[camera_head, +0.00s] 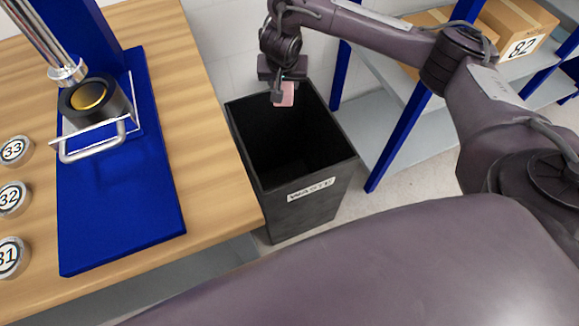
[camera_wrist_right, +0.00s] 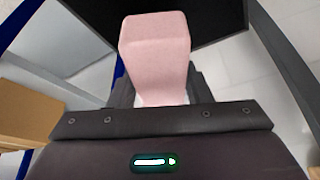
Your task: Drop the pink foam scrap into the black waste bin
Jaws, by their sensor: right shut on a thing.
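The pink foam scrap (camera_head: 285,95) is a small block held in my right gripper (camera_head: 281,92). In the right wrist view the foam (camera_wrist_right: 156,55) stands out from between the jaws, which are shut on it. The black waste bin (camera_head: 322,198) stands on the floor with its open top up and a WASTE label on its front. The gripper and foam appear over the far part of the bin's opening. The bin's dark inside (camera_wrist_right: 215,20) shows behind the foam in the right wrist view. My left gripper is not in view.
A wooden table (camera_head: 215,175) is left of the bin, with a blue press base (camera_head: 120,215), a black ring-shaped part (camera_head: 92,100) and several numbered round tins (camera_head: 12,199). A blue-post shelf (camera_head: 400,110) with cardboard boxes (camera_head: 515,30) stands to the right.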

